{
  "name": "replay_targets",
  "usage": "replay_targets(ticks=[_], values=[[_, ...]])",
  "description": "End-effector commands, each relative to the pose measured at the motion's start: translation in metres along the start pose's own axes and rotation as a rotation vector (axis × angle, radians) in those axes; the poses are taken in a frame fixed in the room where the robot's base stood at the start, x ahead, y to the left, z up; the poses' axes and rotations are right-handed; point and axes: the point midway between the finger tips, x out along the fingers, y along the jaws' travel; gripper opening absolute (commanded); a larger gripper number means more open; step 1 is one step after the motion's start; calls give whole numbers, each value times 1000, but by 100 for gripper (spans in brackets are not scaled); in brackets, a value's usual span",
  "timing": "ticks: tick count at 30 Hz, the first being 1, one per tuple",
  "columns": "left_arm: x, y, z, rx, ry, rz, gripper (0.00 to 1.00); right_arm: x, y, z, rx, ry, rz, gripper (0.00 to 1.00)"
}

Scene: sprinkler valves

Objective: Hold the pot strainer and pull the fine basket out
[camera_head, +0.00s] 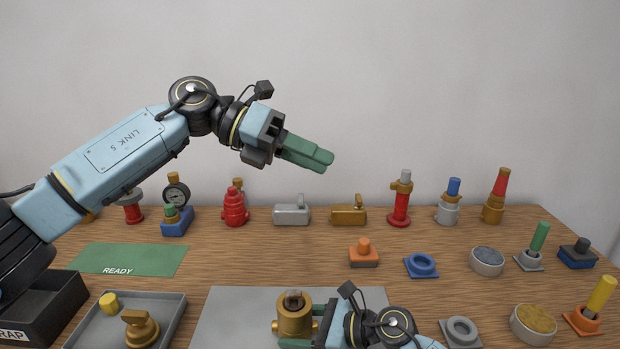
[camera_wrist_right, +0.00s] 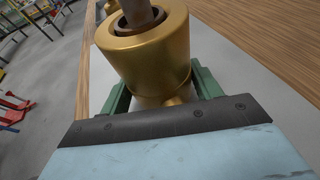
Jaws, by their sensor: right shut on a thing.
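A brass pot-shaped body (camera_head: 294,320), which looks like the pot strainer, stands upright over the grey mat. It also shows large in the right wrist view (camera_wrist_right: 150,55). A grey-brown cylindrical piece (camera_wrist_right: 140,12) sticks up from its round mouth; I cannot tell whether this is the fine basket or its handle. My right gripper (camera_head: 312,325) is shut on the brass body from the right, with green fingers on either side of it in the wrist view. My left gripper (camera_head: 318,157) is raised high above the table, away from the pot, with nothing visible in its fingers; their gap is hidden.
The grey mat (camera_head: 230,310) lies in front. A grey tray (camera_head: 175,325) with brass and yellow parts and a black scrap bin (camera_head: 45,310) are at left. A green READY mat (camera_head: 130,258) is behind them. Several valves line the back; loose parts crowd the right.

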Motion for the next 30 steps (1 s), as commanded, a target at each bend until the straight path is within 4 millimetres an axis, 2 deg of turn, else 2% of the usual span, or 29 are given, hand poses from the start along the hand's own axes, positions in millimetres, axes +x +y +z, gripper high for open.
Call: replay_targets(ticks=[1, 3, 6, 9, 12, 18, 23, 30], values=[[19, 6, -16, 55, 104, 51, 35, 0, 0, 0, 0, 0, 0, 36], [39, 18, -42, 134, 259, 128, 35, 0, 0, 0, 0, 0, 0, 36], [56, 40, -79, 255, 496, 242, 35, 0, 0, 0, 0, 1, 0, 36], [59, 61, -110, 358, 713, 340, 35, 0, 0, 0, 0, 1, 0, 36], [54, 78, -130, 435, 885, 417, 35, 0, 0, 0, 0, 1, 0, 36], [43, 95, -147, 510, 1068, 496, 35, 0, 0, 0, 0, 1, 0, 36], [44, 103, -155, 519, 1094, 506, 35, 0, 0, 0, 0, 1, 0, 36], [55, 121, -176, 516, 1091, 504, 35, 0, 0, 0, 0, 1, 0, 36]])
